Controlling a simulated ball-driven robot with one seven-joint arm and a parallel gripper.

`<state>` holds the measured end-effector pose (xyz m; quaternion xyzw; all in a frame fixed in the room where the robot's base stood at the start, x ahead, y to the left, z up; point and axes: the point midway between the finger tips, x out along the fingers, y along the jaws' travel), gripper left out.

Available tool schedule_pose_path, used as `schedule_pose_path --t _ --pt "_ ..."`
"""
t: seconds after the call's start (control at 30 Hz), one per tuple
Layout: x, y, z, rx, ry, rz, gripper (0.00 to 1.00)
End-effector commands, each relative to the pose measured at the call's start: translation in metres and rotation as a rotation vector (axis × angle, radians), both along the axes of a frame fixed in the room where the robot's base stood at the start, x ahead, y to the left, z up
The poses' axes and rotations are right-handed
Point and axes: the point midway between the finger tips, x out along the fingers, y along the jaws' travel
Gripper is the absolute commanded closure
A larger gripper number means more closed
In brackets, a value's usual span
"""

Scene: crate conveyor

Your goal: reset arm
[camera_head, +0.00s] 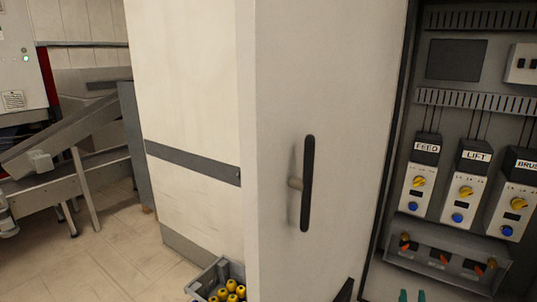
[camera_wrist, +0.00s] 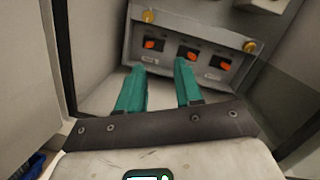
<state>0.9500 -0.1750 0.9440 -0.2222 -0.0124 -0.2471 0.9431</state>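My gripper (camera_wrist: 160,86) shows in the wrist view with its two teal fingers apart and nothing between them. It points into an open control cabinet, in front of and apart from a grey box with orange switches (camera_wrist: 192,57).
The open cabinet door (camera_head: 325,130) with a black handle stands left of the FEED (camera_head: 420,175) and LIFT (camera_head: 468,185) units.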

Motion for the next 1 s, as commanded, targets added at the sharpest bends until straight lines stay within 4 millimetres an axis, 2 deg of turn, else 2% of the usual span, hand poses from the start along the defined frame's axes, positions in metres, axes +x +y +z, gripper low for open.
schedule_pose_path --t 0.17,0.27,0.37,0.47,0.6,0.67,0.7,0.83,1.0 --pt "-0.01 0.028 0.004 -0.28 0.107 0.168 0.65" --pt "-0.022 0.053 0.0 -0.505 0.197 0.298 0.65" --pt "-0.046 0.083 -0.013 -0.788 0.312 0.46 0.65" --pt "-0.078 0.108 -0.033 -1.069 0.431 0.627 0.65" --pt "-0.137 0.13 -0.067 -1.435 0.599 0.87 0.65" --pt "-0.167 0.134 -0.08 -1.576 0.669 0.98 0.65" --pt "-0.188 0.134 -0.088 -1.668 0.717 1.056 0.65" --pt "-0.262 0.128 -0.105 -1.919 0.864 1.321 0.65" --pt "-0.352 0.111 -0.105 -2.112 1.018 1.662 0.65"
